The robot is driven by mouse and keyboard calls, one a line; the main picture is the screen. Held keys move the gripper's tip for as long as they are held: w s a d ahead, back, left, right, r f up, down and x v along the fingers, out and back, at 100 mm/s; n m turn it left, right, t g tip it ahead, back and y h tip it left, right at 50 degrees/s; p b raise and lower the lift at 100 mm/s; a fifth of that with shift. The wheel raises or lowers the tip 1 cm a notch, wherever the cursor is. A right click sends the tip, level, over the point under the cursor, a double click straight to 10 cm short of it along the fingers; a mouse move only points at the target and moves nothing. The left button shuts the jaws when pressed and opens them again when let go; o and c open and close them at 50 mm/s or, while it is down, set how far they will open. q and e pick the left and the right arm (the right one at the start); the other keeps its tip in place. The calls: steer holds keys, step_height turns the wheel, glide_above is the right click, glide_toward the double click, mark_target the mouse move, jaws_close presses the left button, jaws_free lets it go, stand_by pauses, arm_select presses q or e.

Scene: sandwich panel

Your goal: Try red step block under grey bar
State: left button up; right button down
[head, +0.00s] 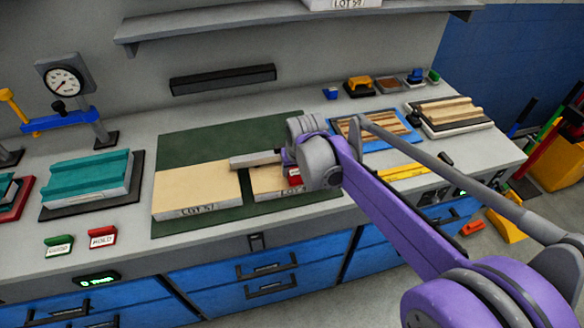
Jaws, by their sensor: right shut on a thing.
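A small red step block (295,178) shows at the right half of the tan panel, just below my right gripper (292,166). My right gripper is shut on it; my wrist hides most of the fingers and part of the block. A light grey bar (253,160) lies across the gap between the two panel pieces. Its right end is close to my gripper, and I cannot tell whether the block touches it or sits under it. The left panel piece (195,187) and right panel piece (266,184) lie on a green mat (220,135). My left gripper is out of view.
A teal panel (90,175) stands left, with a dial gauge (64,82) and blue clamp behind. Green and red tags (102,237) lie at the front edge. A striped panel in a blue tray (372,142) and small blocks are right. A shelf (200,27) hangs above.

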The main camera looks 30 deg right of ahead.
mark_target(295, 169)
steer(key=shift+r+p, duration=1.7)
steer(key=shift+r, duration=1.15)
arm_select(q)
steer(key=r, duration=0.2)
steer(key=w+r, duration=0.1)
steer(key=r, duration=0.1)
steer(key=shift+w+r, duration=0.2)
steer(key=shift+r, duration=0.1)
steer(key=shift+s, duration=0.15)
arm_select(e)
steer(key=shift+s+f, duration=0.1)
